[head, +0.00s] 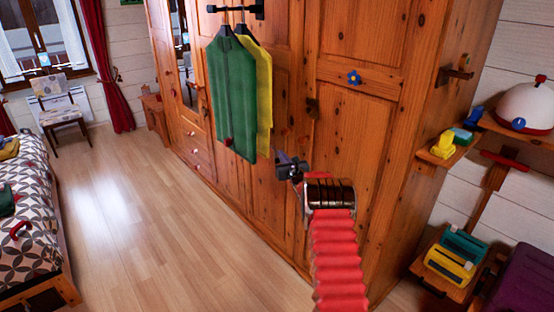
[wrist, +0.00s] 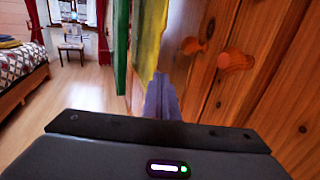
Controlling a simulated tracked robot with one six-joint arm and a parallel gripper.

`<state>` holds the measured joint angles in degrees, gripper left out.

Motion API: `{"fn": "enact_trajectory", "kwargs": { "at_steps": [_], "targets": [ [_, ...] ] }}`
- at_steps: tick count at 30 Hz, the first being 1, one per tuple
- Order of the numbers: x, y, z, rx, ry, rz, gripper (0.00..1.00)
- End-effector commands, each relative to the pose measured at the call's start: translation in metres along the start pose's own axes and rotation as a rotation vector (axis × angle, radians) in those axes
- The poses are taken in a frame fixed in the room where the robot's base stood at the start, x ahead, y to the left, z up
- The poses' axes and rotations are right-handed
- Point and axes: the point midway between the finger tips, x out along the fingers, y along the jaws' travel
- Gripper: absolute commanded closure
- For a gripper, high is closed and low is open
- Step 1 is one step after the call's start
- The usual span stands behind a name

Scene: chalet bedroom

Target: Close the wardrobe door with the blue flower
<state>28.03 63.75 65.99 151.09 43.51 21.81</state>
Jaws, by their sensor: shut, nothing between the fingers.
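The wooden wardrobe door (head: 352,125) with the blue flower (head: 354,77) is at the right end of the wardrobe front in the head view. It looks flush or nearly flush with the front, and I cannot tell whether a small gap remains. My gripper (head: 283,160) is shut and empty, in front of the wardrobe, left of and below the flower. In the wrist view, its fingers (wrist: 160,97) point along the wooden front, left of two round wooden knobs (wrist: 234,60). The flower is out of that view.
A green garment (head: 231,98) and a yellow garment (head: 264,98) hang from a dark rail (head: 235,9) close to my gripper. The floor (head: 150,205) to the left is clear up to the bed (head: 40,225).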

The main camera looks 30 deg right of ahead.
Motion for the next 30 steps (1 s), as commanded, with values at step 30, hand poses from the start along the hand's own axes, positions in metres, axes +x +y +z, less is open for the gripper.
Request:
{"fn": "enact_trajectory", "kwargs": {
  "at_steps": [30],
  "targets": [
    [-0.010, 0.030, -0.001, -0.046, 0.002, 0.018, 1.00]
  ]
}}
